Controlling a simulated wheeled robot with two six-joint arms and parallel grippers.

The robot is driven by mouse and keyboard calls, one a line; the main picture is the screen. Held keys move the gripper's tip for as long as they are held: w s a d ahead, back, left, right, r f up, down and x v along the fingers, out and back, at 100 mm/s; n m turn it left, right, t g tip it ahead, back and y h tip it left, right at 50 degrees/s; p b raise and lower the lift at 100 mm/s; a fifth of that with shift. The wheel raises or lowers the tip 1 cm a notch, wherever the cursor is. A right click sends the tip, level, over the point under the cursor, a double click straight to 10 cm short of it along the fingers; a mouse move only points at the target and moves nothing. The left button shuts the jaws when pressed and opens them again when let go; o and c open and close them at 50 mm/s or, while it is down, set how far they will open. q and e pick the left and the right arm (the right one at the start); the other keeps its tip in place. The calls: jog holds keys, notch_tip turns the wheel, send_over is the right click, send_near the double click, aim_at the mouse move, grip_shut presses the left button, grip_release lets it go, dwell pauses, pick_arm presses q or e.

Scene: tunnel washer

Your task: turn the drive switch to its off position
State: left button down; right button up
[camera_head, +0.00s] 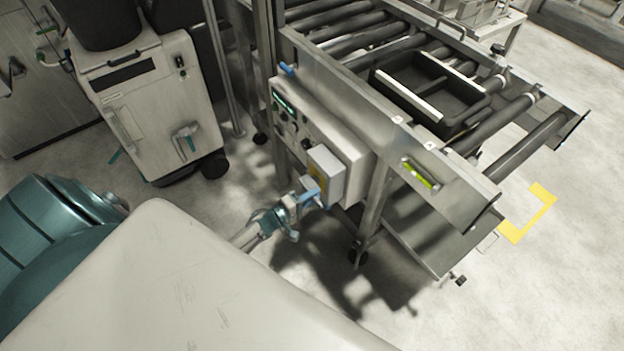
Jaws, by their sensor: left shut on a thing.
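The drive switch (317,176) is on a small grey box with a yellow plate, fixed to the front of the conveyor's control panel (303,128). My left gripper (308,198) is at the lower front of this box, shut on the drive switch. The gripper's fingers hide most of the switch handle, so its exact angle cannot be told. My right gripper does not show in the head view.
A roller conveyor (440,165) carries a black tray (428,92). Its legs stand close to my left gripper. A grey wheeled cabinet (150,100) stands at the upper left. A yellow floor marking (527,214) lies at right. The floor at lower right is clear.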

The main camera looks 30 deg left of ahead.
pick_arm(q)
jog(key=shift+r+n, duration=0.1)
jog(key=shift+n, duration=0.3)
jog(key=c, duration=1.2)
grip_release()
jog(key=shift+c, duration=0.2)
jog(key=v, duration=1)
jog(key=shift+s+a+b, duration=0.2)
jog(key=shift+s+b, duration=0.15)
jog(key=shift+b, duration=0.1)
